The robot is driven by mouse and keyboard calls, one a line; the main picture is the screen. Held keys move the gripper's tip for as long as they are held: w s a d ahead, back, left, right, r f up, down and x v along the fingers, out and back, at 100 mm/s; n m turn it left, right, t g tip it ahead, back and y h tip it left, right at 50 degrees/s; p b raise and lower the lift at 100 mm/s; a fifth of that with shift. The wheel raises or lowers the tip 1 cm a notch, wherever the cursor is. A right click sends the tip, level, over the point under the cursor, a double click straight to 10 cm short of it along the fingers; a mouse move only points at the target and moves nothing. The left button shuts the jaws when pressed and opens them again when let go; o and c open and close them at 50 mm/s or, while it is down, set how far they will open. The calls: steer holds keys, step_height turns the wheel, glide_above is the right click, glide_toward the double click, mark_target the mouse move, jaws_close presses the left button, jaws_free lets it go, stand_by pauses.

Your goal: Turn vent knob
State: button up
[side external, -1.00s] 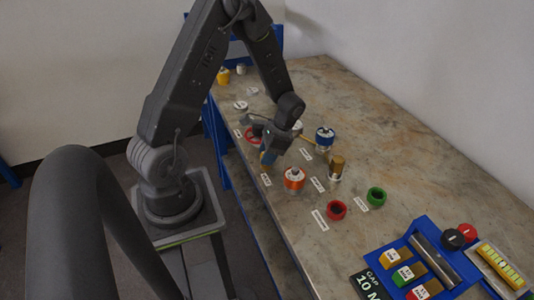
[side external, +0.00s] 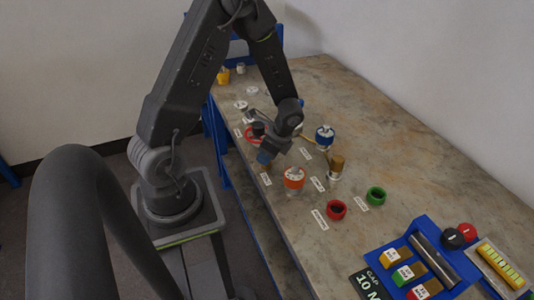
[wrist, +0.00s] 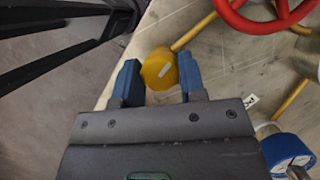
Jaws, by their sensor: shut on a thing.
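The yellow vent knob (wrist: 159,69) is a round piece with a small pale mark on its face, on the end of a yellow pipe, in the wrist view. My gripper (wrist: 160,80) has its two blue fingertips on either side of the knob and is shut on it. In the side view my gripper (side external: 264,156) is low near the table's left edge and hides the knob. The red handwheel (wrist: 265,12) lies just beyond the knob; it also shows beside my wrist in the side view (side external: 249,136).
A blue-capped vessel (side external: 325,135), an orange-topped vessel (side external: 294,178), a brown-topped fitting (side external: 336,165), a red ring (side external: 336,209) and a green ring (side external: 376,196) stand near my gripper. A blue panel (side external: 430,258) stands at the front right. The table's right back is clear.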

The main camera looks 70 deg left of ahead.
stand_by(0.3)
steer(key=o, duration=0.9)
steer(key=shift+r, duration=0.1)
steer(key=v, duration=1.3)
steer(key=shift+w+d+r, duration=0.2)
steer(key=shift+w+r, duration=0.05)
steer(key=s+d+r+n+t+h, duration=0.3)
steer(key=s+d+r+n+t, duration=0.5)
steer(key=s+d+r, duration=0.3)
steer(key=d+r+n, duration=0.1)
steer(key=d+r, duration=0.2)
steer(key=shift+t, duration=0.3)
